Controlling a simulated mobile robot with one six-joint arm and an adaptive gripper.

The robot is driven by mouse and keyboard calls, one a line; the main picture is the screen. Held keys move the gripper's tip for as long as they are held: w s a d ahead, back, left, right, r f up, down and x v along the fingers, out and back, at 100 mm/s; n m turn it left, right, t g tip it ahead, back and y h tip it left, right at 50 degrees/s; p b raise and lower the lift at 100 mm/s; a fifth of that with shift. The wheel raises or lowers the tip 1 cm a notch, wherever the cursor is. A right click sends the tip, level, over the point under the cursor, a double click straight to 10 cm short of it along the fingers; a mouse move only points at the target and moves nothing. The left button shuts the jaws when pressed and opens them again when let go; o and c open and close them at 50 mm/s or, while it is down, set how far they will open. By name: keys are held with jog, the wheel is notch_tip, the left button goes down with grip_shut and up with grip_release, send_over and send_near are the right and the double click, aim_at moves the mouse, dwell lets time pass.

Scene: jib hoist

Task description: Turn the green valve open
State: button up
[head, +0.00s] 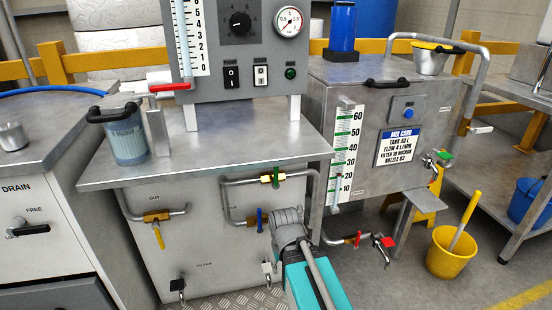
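The green valve (276,178) has a small green lever on a brass body. It sits in the upper horizontal pipe on the front of the grey cabinet, just below the worktop edge. The lever looks short and roughly upright from here; its exact angle to the pipe is hard to tell. My gripper (287,217) is at the end of my teal arm, below and slightly right of the green valve and apart from it in the picture. I see it from behind, so its fingers are hidden and I cannot tell whether it holds anything.
A blue-handled valve (260,220) is just left of my gripper. A yellow-handled valve (157,230) is farther left, and a red-handled valve (357,240) is low on the right. Another green-handled tap (442,157) is on the right tank. A yellow bucket (447,258) stands on the floor.

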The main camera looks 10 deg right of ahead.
notch_tip(320, 180, up, 11)
jog(key=p, duration=0.9)
